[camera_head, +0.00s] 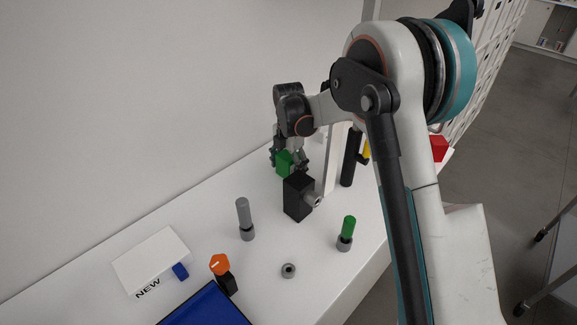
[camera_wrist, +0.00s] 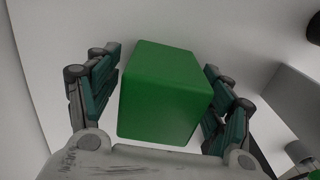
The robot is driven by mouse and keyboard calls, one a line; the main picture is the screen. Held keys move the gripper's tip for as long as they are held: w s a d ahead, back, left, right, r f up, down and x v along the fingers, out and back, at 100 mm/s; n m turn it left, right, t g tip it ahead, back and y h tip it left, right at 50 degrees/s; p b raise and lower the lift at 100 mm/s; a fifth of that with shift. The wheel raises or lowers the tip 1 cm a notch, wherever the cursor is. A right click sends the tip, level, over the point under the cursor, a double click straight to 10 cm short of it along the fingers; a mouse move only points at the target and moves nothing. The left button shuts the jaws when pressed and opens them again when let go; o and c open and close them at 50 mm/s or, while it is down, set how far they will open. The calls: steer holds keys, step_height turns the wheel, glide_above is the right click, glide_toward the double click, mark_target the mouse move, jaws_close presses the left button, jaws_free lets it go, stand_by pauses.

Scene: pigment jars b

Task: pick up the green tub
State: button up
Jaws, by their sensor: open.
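The green tub (camera_head: 284,161), a plain block shape with rounded edges, is near the back of the white table, by the wall. My gripper (camera_head: 288,163) is above and around it, with its fingers open. In the wrist view the tub (camera_wrist: 165,92) fills the space between the two fingers of my gripper (camera_wrist: 163,98). A small gap shows on the left side; the right finger is very close to the tub, and I cannot tell whether it touches. The tub's underside is hidden.
A black block (camera_head: 297,196) with a grey knob stands just in front of the tub. A black post (camera_head: 350,158) is to the right.

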steer(key=c, duration=1.2)
steer(key=shift+r, duration=0.2)
